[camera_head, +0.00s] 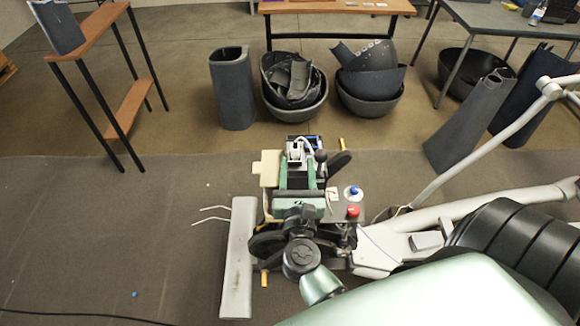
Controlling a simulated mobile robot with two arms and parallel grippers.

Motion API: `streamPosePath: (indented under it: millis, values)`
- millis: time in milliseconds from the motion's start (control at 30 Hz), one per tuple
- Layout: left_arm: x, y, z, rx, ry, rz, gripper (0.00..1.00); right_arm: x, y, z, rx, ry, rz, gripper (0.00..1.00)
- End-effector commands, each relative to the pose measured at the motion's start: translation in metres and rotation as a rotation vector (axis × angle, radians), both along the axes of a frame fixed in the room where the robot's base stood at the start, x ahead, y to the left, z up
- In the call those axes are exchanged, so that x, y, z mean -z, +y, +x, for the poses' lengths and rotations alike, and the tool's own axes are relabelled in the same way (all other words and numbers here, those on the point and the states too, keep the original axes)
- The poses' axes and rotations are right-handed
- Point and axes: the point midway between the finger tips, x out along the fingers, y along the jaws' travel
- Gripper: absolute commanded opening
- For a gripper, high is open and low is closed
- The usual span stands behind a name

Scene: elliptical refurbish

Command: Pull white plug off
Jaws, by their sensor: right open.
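The white plug (295,153) sits near the middle of the head view, at a small dark box (312,141) with a blue part. A pale cable curves beside it on the right. My right gripper (297,167) comes up from below, with its green body and two fingers pointing away from me. Its fingers are apart, one on each side of the space just below the plug. I cannot tell whether they touch the plug. My left gripper is not in view.
Machine parts surround the gripper: a cream block (270,168), a red button (353,211), a blue knob (353,192) and a long grey bar (237,260). White frame tubes (480,205) lie right. Dark bowls (370,80) stand behind. The floor mat at left is mostly clear.

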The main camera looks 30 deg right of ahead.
Motion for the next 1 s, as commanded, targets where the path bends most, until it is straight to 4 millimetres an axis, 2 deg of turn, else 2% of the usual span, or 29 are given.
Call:
streamPosePath:
  millis: [400,600,833,867,1000]
  values:
    - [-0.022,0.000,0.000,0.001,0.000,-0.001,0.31,-0.002,-0.030,0.052,-0.005,0.002,-0.008,0.45]
    - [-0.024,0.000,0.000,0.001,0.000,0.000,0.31,0.000,-0.036,0.060,-0.004,0.003,-0.007,0.45]
    - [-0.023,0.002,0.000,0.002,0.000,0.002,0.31,0.000,-0.036,0.061,-0.005,0.003,-0.007,0.45]
    - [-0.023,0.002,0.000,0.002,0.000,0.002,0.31,0.000,-0.036,0.061,-0.005,0.003,-0.007,0.40]
    - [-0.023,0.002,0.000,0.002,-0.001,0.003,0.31,0.000,-0.036,0.061,-0.005,0.003,-0.007,0.01]
